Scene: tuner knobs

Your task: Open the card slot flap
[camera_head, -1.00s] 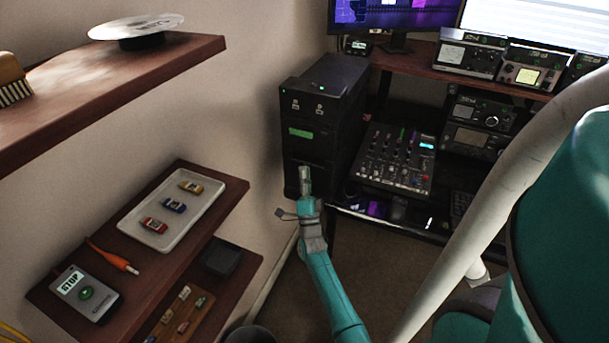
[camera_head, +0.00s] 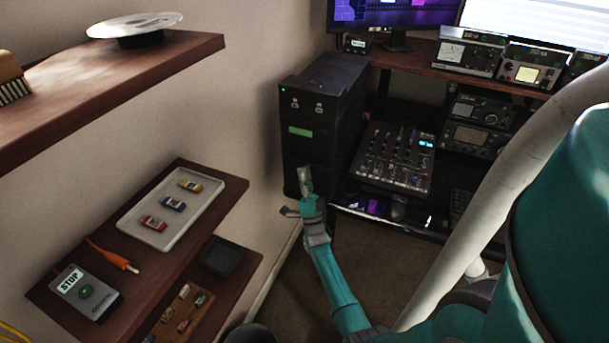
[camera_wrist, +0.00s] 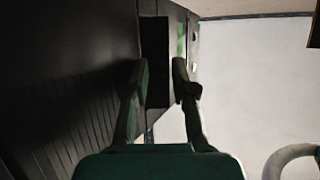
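A black tower unit (camera_head: 345,110) stands on the floor by the wall, its front bearing a green label (camera_head: 301,132) and two small buttons. In the wrist view a dark rectangular panel or recess (camera_wrist: 155,60) lies just ahead of my fingers, beside a green strip (camera_wrist: 181,40). I cannot tell whether this is the flap shut or an open slot. My gripper (camera_head: 304,180) is at the lower front of the tower. In the wrist view its fingers (camera_wrist: 161,80) are apart with nothing visible between them. Contact with the tower cannot be made out.
Wooden shelves on the left hold a white tray (camera_head: 207,222) of toy cars and a grey STOP box (camera_head: 87,292). A mixer (camera_head: 393,158) stands right of the tower. Radios (camera_head: 470,52) and monitors fill the desk. Floor below my arm is clear.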

